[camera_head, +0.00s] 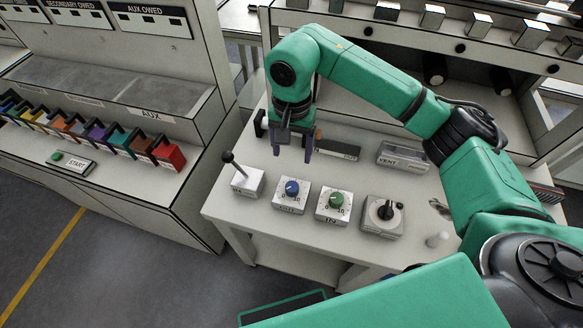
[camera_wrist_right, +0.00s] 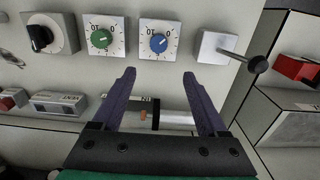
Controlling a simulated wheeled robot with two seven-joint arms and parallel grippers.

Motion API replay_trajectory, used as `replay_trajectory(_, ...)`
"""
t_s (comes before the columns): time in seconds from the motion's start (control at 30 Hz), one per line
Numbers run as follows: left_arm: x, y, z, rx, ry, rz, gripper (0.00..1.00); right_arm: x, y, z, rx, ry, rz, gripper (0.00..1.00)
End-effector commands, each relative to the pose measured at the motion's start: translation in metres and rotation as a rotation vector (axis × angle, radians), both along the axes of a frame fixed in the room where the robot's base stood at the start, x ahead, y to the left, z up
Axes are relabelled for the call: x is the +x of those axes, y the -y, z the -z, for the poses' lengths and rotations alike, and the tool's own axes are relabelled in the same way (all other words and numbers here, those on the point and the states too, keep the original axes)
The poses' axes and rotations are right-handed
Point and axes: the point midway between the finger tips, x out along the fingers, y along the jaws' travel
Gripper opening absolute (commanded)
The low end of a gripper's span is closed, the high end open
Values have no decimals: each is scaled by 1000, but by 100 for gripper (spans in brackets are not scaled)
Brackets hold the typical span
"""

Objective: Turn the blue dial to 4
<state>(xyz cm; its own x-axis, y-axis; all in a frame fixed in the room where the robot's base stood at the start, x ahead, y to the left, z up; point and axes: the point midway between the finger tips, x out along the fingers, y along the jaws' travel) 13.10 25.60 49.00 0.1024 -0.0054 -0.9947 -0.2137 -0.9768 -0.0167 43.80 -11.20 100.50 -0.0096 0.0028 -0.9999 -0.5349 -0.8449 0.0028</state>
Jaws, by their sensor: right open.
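The blue dial (camera_head: 292,188) sits on a white square plate on the bench, between the lever box and the green dial (camera_head: 336,201). In the right wrist view the blue dial (camera_wrist_right: 158,43) is upper middle, beyond the fingertips, with a light pointer mark and small figures around it. I cannot read its setting surely. My right gripper (camera_head: 292,148) is open and empty, behind the blue dial in the head view and apart from it. Its two purple fingers (camera_wrist_right: 158,78) spread on either side below the dial in the wrist view. My left gripper is not in view.
A lever box (camera_head: 245,181) stands left of the blue dial, its stick rising near it. A black rotary switch (camera_head: 384,214) is right of the green dial. A vent box (camera_head: 403,157) lies behind. Coloured blocks (camera_head: 120,142) line the left bench.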

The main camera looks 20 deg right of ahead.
Motion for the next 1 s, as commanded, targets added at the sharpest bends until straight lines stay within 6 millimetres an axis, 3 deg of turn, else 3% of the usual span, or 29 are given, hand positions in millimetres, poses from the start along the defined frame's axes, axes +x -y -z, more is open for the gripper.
replay_trajectory(0.17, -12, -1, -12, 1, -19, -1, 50, -2, 0, 31, -2, -8, 2, 76)
replay_trajectory(0.3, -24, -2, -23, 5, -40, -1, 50, -3, 0, 69, 0, -9, 2, 76)
replay_trajectory(0.5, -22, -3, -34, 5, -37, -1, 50, -3, -1, 119, 0, -6, 1, 76)
replay_trajectory(0.67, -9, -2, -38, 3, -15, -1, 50, -3, 0, 138, -1, -3, 0, 76)
replay_trajectory(0.9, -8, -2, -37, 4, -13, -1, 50, -2, 0, 141, 1, -1, -1, 76)
replay_trajectory(0.93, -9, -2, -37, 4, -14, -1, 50, -2, 0, 140, 1, -1, -1, 68)
replay_trajectory(1.0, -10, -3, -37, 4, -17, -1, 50, -2, 0, 140, 1, -1, 0, 41)
